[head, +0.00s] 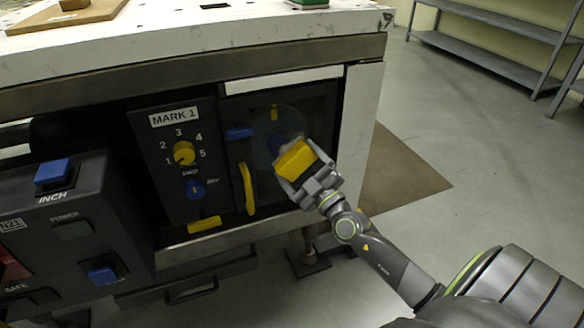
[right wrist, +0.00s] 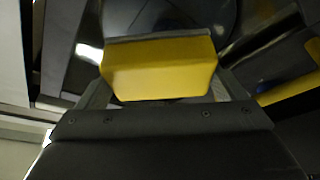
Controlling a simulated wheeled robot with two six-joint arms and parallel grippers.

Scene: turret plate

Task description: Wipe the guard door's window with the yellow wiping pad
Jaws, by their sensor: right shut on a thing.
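My right gripper (head: 308,180) is shut on the yellow wiping pad (head: 294,160) and holds it up to the guard door's window (head: 262,138). The pad also fills the middle of the right wrist view (right wrist: 158,70), between the fingers. The window is a dark pane with a pale, smeary patch beside the pad. I cannot tell whether the pad touches the pane. The guard door has a yellow upright handle (head: 247,188) to the left of the pad. My left gripper is not in view.
Left of the door is a dark panel marked MARK 1 with a yellow knob (head: 184,153) and a blue knob (head: 195,189). A control box with a blue INCH button (head: 52,172) juts out at the lower left. The white worktop (head: 200,35) overhangs above.

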